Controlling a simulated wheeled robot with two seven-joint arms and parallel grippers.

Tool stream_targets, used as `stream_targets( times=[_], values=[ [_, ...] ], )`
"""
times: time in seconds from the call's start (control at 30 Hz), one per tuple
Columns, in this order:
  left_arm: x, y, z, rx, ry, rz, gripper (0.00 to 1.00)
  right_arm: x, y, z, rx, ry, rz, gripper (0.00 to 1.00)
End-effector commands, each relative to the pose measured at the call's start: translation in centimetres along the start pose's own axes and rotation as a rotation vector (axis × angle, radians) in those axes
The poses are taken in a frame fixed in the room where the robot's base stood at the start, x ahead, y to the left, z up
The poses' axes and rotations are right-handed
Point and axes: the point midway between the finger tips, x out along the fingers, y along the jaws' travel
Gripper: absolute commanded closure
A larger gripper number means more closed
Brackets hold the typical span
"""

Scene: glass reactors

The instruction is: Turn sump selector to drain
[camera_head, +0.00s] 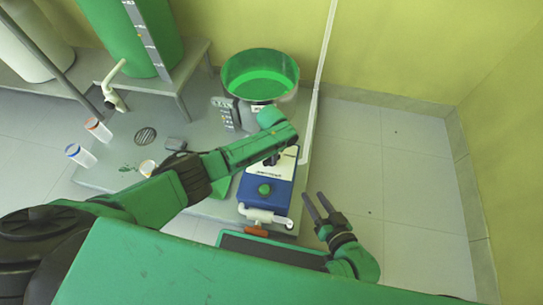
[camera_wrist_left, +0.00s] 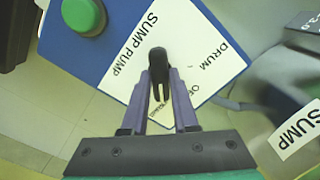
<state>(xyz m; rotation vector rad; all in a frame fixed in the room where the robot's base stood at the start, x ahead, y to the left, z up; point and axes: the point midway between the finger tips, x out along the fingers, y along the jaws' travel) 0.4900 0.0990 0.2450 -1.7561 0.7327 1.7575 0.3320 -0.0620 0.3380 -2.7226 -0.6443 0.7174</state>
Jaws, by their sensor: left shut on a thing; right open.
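The sump selector is a black knob (camera_wrist_left: 158,62) on the white label plate of a blue-and-white sump pump box (camera_head: 266,190). In the left wrist view the plate reads "SUMP PUMP" and "DRUM", with "OF..." and another word partly hidden by the fingers. My left gripper (camera_wrist_left: 160,88) is shut on the knob, one finger on each side. In the head view my left gripper (camera_head: 274,159) is over the upper part of the box. The knob's exact pointing direction is hard to tell. My right gripper (camera_head: 318,205) is open and empty, right of the box.
A green button (camera_wrist_left: 84,14) sits on the box beside the plate. A white pipe with an orange handle (camera_head: 256,231) is at the box's front. Floor at right is clear.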

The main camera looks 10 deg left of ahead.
Motion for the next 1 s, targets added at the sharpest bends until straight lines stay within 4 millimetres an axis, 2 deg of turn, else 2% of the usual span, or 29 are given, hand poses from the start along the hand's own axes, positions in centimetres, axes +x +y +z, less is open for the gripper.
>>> stream_targets(
  times=[0.37, 0.4, 0.47, 0.5, 0.83, 0.97, 1.0],
  values=[
    [0.1, 0.1, 0.0, 0.009, -0.001, 0.001, 1.00, 0.0, -0.1, 0.0, 0.004, 0.000, -0.001, 0.50],
    [0.1, 0.1, 0.0, 0.009, -0.001, 0.001, 0.69, 0.0, -0.2, 0.0, 0.005, 0.001, -0.001, 0.50],
    [0.1, 0.1, 0.0, 0.009, -0.001, 0.001, 0.46, 0.1, -0.2, 0.0, 0.008, 0.002, 0.000, 0.50],
    [0.0, 0.1, 0.0, 0.008, -0.001, 0.001, 0.43, 0.1, -0.2, 0.0, 0.009, 0.003, 0.000, 0.50],
    [-0.4, 0.0, 0.0, 0.007, 0.000, 0.000, 0.43, 0.0, -0.4, -0.3, 0.011, 0.002, 0.000, 0.50],
    [-2.2, 0.0, 0.0, 0.008, 0.001, 0.001, 0.43, -0.6, -0.8, -1.1, 0.005, -0.019, 0.000, 0.50],
    [-3.1, 0.0, 0.0, 0.008, 0.001, 0.001, 0.43, -1.1, -1.0, -1.9, -0.006, -0.031, -0.001, 0.50]
  ],
)
